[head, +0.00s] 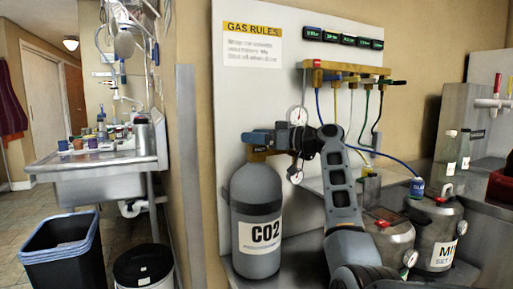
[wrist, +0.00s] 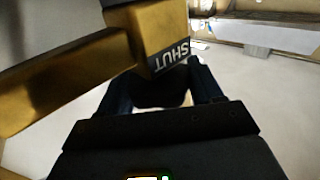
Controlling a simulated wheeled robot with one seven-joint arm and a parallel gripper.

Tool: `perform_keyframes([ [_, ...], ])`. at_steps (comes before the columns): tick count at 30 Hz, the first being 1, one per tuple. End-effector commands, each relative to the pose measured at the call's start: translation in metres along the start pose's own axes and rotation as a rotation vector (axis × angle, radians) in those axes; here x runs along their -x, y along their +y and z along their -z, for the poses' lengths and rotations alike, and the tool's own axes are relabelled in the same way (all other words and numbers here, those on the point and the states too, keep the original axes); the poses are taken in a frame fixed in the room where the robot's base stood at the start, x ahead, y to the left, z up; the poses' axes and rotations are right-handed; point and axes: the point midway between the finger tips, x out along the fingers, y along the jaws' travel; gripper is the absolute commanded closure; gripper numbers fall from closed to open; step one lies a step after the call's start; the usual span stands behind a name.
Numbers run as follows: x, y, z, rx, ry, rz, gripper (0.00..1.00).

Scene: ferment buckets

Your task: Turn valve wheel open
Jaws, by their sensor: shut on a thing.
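The grey CO2 cylinder (head: 257,215) stands upright on a low shelf against the white panel. A blue valve wheel (head: 256,137) and a brass valve body (head: 262,153) sit at its top. My gripper (head: 284,138) reaches in from the right at wheel height. In the wrist view, the two dark fingers of my gripper (wrist: 162,85) are on either side of a dark piece that appears to be the wheel, mostly hidden. The brass block (wrist: 165,35) beside them carries a label reading SHUT.
Gauges (head: 298,116) hang close to my wrist. A brass manifold (head: 345,68) with coloured hoses is above right. Steel kegs (head: 388,235) stand right of my arm. A sink (head: 95,165) and a blue-rimmed bin (head: 62,250) are at left.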

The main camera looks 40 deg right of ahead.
Motion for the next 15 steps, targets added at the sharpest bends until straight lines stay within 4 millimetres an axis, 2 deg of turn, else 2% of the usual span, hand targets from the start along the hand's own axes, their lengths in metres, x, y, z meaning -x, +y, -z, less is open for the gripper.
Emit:
perform_keyframes([
  [1, -0.0005, 0.0008, 0.0061, 0.006, 0.012, 0.015, 0.65],
  [15, -0.0016, -0.0006, 0.0097, 0.005, 0.014, 0.082, 0.65],
])
